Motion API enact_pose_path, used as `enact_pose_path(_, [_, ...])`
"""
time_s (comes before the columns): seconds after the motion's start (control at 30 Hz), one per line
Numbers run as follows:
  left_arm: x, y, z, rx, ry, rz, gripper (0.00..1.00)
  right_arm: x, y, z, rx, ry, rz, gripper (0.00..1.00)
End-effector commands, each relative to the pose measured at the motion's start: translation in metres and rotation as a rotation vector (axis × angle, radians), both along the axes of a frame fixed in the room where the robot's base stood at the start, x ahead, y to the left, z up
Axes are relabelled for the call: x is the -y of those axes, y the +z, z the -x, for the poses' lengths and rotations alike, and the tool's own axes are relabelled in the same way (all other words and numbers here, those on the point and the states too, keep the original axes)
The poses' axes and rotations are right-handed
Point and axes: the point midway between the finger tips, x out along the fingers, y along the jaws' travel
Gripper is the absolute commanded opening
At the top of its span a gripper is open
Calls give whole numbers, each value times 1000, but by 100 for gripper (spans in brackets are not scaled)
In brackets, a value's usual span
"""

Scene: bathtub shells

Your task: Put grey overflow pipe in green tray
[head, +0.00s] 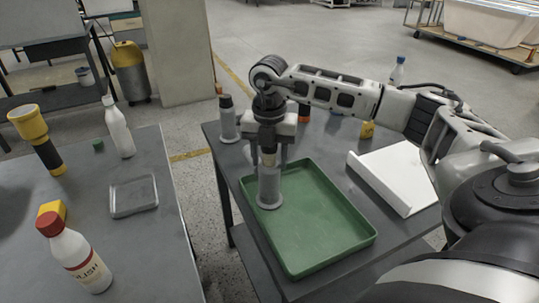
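The grey overflow pipe (269,187) is upright at the far left corner of the green tray (325,232), with its wide flange low over or on the tray floor. I cannot tell whether the flange touches the floor. My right gripper (269,158) points straight down, with its fingers on either side of the pipe's upper part. Whether the fingers press on the pipe or stand slightly apart from it is too small to tell. The rest of the tray is empty. My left gripper is not in view.
A similar grey piece with a dark top (228,120) stands behind the tray's left corner. A white box-like item (395,175) lies to the tray's right.

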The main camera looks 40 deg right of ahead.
Motion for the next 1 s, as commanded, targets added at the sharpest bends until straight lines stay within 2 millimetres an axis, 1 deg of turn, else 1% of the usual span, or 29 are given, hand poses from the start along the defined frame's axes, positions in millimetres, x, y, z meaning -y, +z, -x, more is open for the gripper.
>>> enact_pose_path(0.03, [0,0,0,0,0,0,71,0,0,0,-1,0,1,62])
enact_pose_path(0.07, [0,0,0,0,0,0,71,0,0,0,-1,0,1,67])
enact_pose_path(0.33, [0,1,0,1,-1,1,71,0,1,0,-1,0,0,67])
enact_pose_path(0.4, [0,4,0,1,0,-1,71,0,5,0,0,0,0,67])
enact_pose_path(0.47, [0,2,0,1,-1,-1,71,0,9,0,0,0,0,67])
enact_pose_path(0.57, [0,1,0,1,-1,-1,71,0,25,-1,3,0,-1,67])
enact_pose_path(0.8, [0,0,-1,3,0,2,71,-1,78,-1,6,1,-1,67])
enact_pose_path(0.9, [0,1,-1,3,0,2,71,-1,97,-1,3,2,-1,67])
enact_pose_path(1.0, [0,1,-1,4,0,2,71,-1,111,-1,2,1,-1,67])
